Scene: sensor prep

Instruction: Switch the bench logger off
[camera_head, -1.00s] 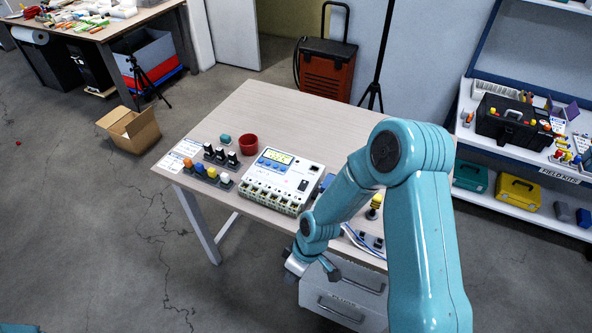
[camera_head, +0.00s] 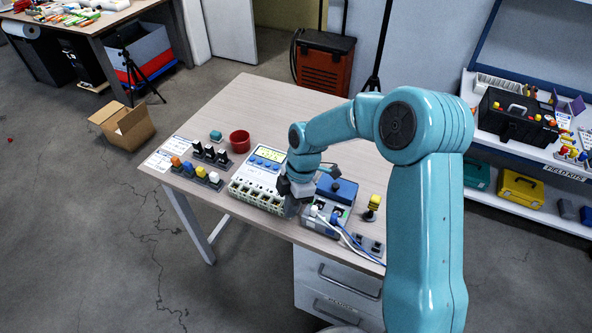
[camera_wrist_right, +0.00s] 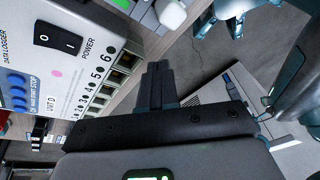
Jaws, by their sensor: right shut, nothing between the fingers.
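The bench logger (camera_head: 247,190) is a white box with a lit yellow-green display, blue buttons and a row of terminals along its front; it lies on the table. In the right wrist view the data logger (camera_wrist_right: 70,72) shows a black power rocker switch (camera_wrist_right: 58,40) marked O and I; I cannot tell which side is pressed. My right gripper (camera_head: 290,205) is at the logger's right end and hides the switch in the head view. Its dark fingers (camera_wrist_right: 158,70) are shut and empty, apart from the switch in the wrist view. My left gripper is out of view.
A blue-topped device (camera_head: 338,190) with white and blue cables stands just right of the gripper, by a yellow-topped knob (camera_head: 373,203). Left of the logger are a red cup (camera_head: 240,141) and rows of coloured buttons (camera_head: 196,173). The table's (camera_head: 262,98) back is clear.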

